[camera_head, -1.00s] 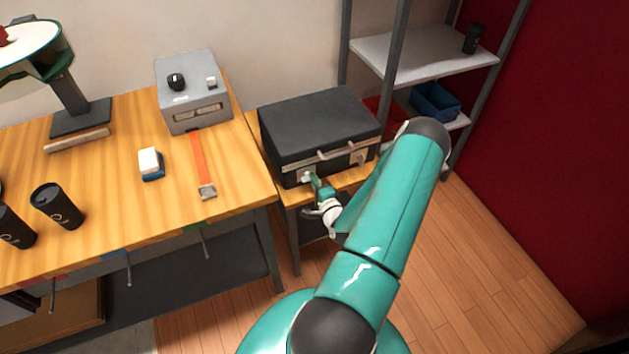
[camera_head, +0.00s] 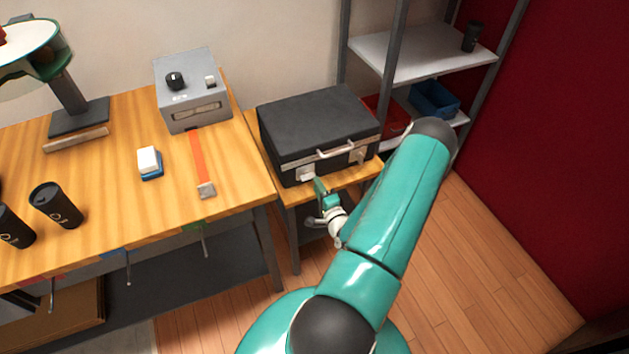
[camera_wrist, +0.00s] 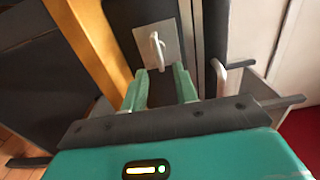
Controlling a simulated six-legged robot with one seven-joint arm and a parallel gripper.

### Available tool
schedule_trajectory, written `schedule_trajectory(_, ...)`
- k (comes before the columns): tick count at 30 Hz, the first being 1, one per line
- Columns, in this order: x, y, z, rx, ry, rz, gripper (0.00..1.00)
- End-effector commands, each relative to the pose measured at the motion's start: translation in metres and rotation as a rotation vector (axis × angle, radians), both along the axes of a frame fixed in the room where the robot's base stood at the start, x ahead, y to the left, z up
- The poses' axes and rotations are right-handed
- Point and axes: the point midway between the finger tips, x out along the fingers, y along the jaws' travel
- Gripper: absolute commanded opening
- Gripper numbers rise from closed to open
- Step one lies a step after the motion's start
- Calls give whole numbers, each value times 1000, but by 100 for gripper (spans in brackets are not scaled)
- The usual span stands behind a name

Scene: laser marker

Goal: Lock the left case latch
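The black case (camera_head: 318,122) lies closed on a small wooden side table, its handle facing out. Its left latch (camera_head: 307,178) is a light metal piece low on the front face. In the wrist view the left latch (camera_wrist: 158,46) is a plate with a looped lever standing on it. My gripper (camera_head: 319,185) is just below and in front of this latch. In the wrist view my gripper (camera_wrist: 162,74) has its two green fingers apart, with nothing between them. The latch lies just beyond the fingertips; I see no contact.
The case handle (camera_wrist: 218,76) is close beside my right finger in the wrist view. The right latch (camera_head: 357,156) is farther along the case front. A wooden workbench (camera_head: 110,190) stands to the left and a metal shelf (camera_head: 430,52) at the back right.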

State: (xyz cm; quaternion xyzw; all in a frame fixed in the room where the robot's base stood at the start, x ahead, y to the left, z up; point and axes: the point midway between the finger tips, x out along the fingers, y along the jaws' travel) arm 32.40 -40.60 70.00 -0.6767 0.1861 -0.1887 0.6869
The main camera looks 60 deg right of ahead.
Motion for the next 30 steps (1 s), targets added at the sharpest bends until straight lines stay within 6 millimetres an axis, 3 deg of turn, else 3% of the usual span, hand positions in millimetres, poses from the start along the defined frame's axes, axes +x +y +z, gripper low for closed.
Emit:
schedule_trajectory(6,-43,26,0,3,2,-2,29)
schedule_trajectory(13,-77,45,0,2,0,0,29)
schedule_trajectory(18,-85,51,0,1,-1,0,29)
schedule_trajectory(30,-85,51,0,0,-1,0,29)
